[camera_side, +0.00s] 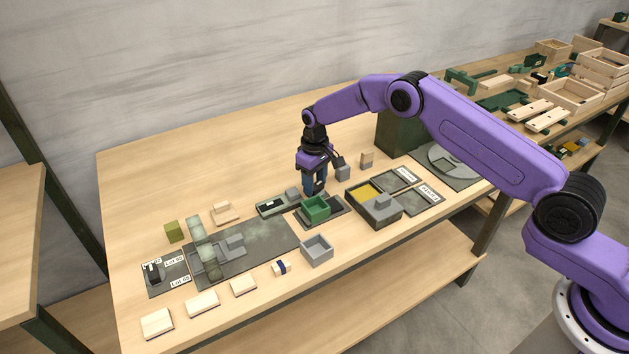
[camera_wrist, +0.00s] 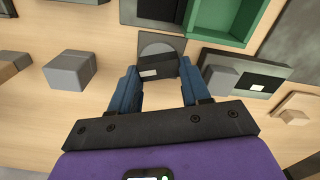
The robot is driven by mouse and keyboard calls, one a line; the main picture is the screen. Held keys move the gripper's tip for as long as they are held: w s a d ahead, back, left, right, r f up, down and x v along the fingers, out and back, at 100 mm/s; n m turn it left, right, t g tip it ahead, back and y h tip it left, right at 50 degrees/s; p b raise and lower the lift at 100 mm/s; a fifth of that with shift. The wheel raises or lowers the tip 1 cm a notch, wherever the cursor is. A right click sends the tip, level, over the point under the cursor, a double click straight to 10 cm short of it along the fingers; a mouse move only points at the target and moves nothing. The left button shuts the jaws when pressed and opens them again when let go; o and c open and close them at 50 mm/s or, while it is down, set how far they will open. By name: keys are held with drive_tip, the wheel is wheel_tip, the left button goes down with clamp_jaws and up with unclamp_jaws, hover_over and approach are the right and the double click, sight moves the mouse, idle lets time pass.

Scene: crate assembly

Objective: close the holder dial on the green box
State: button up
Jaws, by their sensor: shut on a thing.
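The green box (camera_side: 317,209) is an open-topped tray in a dark grey holder (camera_side: 337,219) near the middle of the table. It also shows at the top of the wrist view (camera_wrist: 247,20). The holder dial (camera_wrist: 161,45) is a grey round disc with a dark handle bar bearing a pale label, beside the box. My gripper (camera_wrist: 160,85) points down at the dial, its blue fingers on both sides of the handle and shut on it. In the side view my gripper (camera_side: 315,190) stands just behind the green box and hides the dial.
A grey block (camera_side: 342,173) stands close to my gripper. A dark fixture (camera_side: 278,202) lies left of the box, and a grey open box (camera_side: 317,249) stands in front. A dark crate with a yellow inside (camera_side: 372,207) is to the right. The table's back left is clear.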

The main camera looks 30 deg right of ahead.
sight(315, 184)
drive_tip(key=shift+m, duration=0.6)
drive_tip(key=o, duration=0.8)
drive_tip(key=shift+r, duration=0.1)
wheel_tip(315, 184, up, 17)
drive_tip(key=shift+r, duration=0.2)
idle(0.3)
